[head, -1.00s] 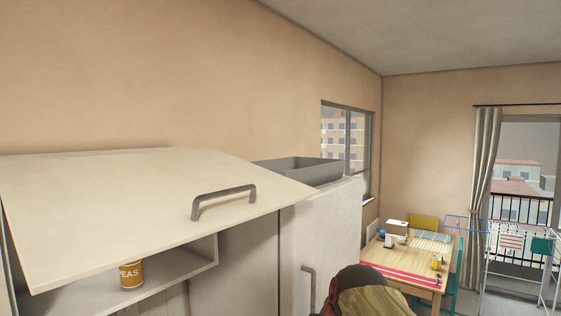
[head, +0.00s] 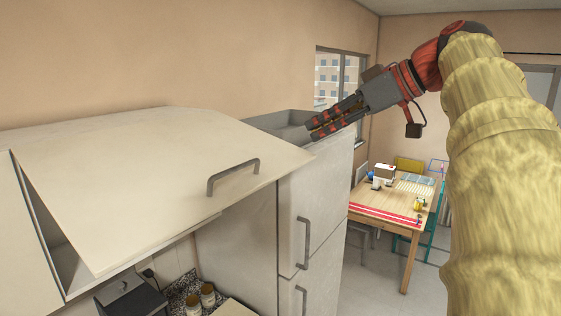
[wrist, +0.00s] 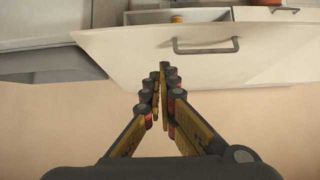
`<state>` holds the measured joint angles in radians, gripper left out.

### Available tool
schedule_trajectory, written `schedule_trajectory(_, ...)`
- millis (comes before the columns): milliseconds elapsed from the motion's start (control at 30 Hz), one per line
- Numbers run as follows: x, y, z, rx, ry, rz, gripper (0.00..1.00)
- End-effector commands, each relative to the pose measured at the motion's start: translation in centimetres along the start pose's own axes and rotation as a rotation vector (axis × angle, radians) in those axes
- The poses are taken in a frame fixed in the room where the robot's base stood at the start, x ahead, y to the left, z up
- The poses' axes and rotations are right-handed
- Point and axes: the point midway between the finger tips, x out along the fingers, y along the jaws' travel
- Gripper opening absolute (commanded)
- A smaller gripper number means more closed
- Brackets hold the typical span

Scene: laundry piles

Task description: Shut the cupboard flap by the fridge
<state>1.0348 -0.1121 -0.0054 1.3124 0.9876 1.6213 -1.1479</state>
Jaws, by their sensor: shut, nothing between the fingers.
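The cupboard flap (head: 150,185) is a cream panel at the left of the head view, standing open and sloping outward over the cupboard's opening. Its grey bar handle (head: 233,176) is near the front right edge. The fridge (head: 310,205) stands just right of it.
Below the flap are jars (head: 208,295) and a dark appliance (head: 130,298) on the counter. A wooden table (head: 395,210) stands beyond the fridge. An orange tin (wrist: 177,19) shows in the cupboard.

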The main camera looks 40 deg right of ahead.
Motion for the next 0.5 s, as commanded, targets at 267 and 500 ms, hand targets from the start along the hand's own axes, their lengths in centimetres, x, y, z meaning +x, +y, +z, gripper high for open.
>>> schedule_trajectory(267,3.1,-0.2,-0.2,-0.01,-0.001,-0.003,0.0)
schedule_trajectory(500,7.9,-0.2,-0.2,-0.009,-0.002,-0.002,0.0)
